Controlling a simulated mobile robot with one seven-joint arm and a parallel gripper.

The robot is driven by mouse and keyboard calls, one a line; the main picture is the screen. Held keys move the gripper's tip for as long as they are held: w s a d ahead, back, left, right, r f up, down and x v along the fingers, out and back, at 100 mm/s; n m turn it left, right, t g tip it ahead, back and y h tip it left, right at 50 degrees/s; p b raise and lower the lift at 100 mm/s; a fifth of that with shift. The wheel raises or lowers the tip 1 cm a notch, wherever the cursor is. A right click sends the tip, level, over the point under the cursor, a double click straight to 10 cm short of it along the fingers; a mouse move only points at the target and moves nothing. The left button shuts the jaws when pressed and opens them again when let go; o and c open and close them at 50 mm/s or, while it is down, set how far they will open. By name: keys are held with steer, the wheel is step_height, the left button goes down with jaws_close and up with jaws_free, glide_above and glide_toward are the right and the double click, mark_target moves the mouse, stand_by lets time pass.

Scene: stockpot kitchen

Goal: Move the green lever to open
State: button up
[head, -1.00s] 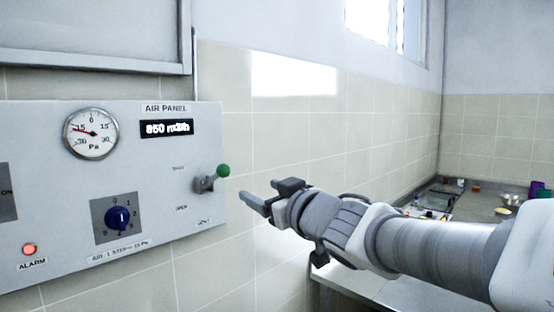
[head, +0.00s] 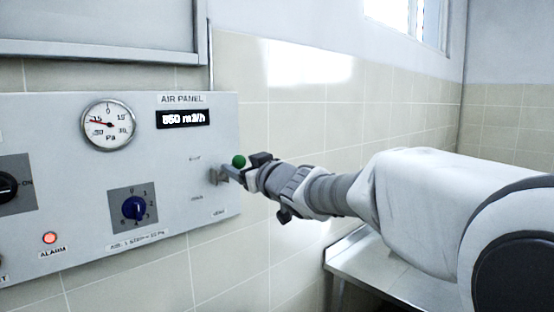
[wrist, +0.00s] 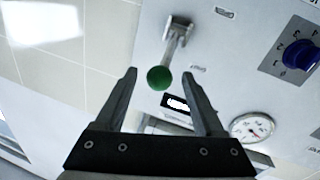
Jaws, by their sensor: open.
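The lever is a grey metal arm with a round green knob (head: 238,161), mounted at the right side of the air panel (head: 75,180). In the wrist view the green knob (wrist: 159,78) sits between the two open fingers, slightly left of the middle, with its metal arm running up to the mount. My gripper (head: 242,174) is at the lever in the head view, its fingers partly overlapping the lever's arm. In the wrist view my gripper (wrist: 158,84) is open with a gap on both sides of the knob. Small labels by the lever are too blurred to read here.
The panel also carries a pressure gauge (head: 108,125), a display (head: 183,119), a blue rotary knob (head: 134,208), a black switch (head: 5,187) and a lit red alarm lamp (head: 50,238). A metal counter (head: 385,275) stands at the lower right. Tiled wall lies behind.

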steer(key=shift+p+x, duration=0.35)
steer(key=shift+x, duration=2.25)
jaws_close()
